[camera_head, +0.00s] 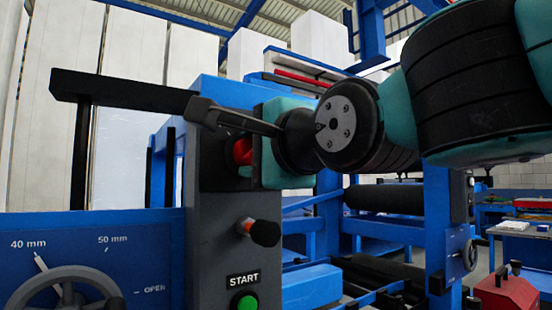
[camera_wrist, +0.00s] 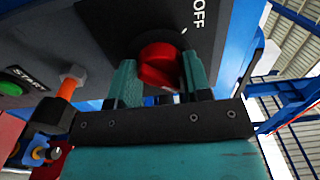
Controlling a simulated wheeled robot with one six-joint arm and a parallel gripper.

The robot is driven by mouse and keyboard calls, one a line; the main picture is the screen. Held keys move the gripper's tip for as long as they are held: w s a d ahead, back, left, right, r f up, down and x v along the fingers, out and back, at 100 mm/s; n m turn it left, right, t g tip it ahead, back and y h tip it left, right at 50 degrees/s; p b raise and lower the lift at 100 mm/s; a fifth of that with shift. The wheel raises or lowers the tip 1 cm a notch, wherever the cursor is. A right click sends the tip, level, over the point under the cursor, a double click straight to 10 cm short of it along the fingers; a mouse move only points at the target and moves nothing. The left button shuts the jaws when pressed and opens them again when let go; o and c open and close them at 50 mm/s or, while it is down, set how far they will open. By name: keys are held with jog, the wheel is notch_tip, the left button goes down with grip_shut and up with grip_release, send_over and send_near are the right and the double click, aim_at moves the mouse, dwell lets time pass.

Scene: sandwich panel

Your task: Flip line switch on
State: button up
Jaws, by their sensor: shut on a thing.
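The line switch is a red rotary knob (camera_wrist: 163,62) on a dark plate (camera_wrist: 190,45) marked OFF in the wrist view. In the head view the knob (camera_head: 242,151) shows on the upper front of the grey control column (camera_head: 215,235), partly hidden by my gripper. My gripper (camera_wrist: 158,78) has its teal fingers on either side of the knob and is shut on it. A small white mark lies on the plate between knob and OFF label. The knob's exact pointing direction is hard to tell.
Below the switch, an orange-and-black knob (camera_head: 265,233) sticks out of the column. A green START button (camera_head: 245,302) is under it. A blue panel with a handwheel (camera_head: 65,292) and mm scale stands at left. Blue frames and black rollers (camera_head: 385,198) lie behind.

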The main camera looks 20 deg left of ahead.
dwell(0.4)
jog(key=o, duration=0.9)
jog(key=shift+b+v, duration=7.85)
jog(key=shift+v, duration=0.9)
jog(key=shift+w, duration=0.1)
